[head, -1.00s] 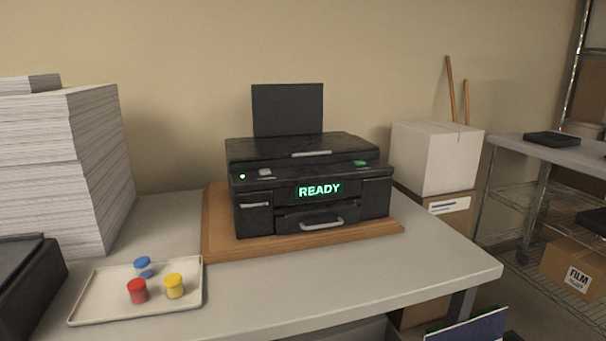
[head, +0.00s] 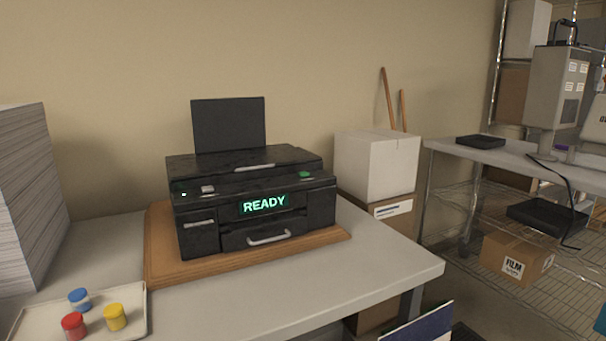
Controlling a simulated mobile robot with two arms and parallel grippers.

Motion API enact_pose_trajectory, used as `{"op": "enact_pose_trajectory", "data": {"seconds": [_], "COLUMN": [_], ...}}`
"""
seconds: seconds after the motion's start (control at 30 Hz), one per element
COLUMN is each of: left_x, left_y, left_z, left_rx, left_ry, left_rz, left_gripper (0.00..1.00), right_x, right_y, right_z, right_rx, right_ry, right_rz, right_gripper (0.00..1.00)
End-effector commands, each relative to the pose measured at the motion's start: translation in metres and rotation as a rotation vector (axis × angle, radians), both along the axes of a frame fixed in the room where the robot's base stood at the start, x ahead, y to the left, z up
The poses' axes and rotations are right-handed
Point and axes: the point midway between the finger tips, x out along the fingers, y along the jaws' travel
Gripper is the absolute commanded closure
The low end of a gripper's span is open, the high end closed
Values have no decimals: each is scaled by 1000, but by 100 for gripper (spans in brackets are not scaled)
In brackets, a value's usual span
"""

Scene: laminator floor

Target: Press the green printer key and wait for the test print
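The black printer (head: 248,185) stands on a wooden board (head: 160,268) on the grey table. Its display (head: 265,204) reads READY in green letters. The green key (head: 305,175) is on the right of its top front panel, and a grey key (head: 208,189) is on the left. A small light (head: 184,195) glows whitish at the panel's left end. No printed sheet shows at the printer's front. Neither of my grippers is in view.
A tray (head: 140,326) with red, yellow and blue pots and a tall paper stack (head: 30,200) are left of the printer. The table (head: 370,275) is clear in front and right. A white box (head: 378,165) and wire shelving (head: 450,200) stand to the right.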

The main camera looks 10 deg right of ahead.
Motion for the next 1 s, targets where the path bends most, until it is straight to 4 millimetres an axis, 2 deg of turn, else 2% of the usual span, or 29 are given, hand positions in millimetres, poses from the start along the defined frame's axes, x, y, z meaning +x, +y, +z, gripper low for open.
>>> {"op": "enact_pose_trajectory", "data": {"seconds": [0.2,0.43,1.0], "left_x": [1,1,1], "left_y": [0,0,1], "left_z": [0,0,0], "left_rx": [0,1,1], "left_ry": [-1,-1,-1], "left_rz": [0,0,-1], "left_gripper": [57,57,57], "right_x": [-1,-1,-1], "right_y": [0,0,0], "right_z": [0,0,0], "right_rx": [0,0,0], "right_ry": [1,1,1], "right_rz": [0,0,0], "right_gripper": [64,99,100]}}
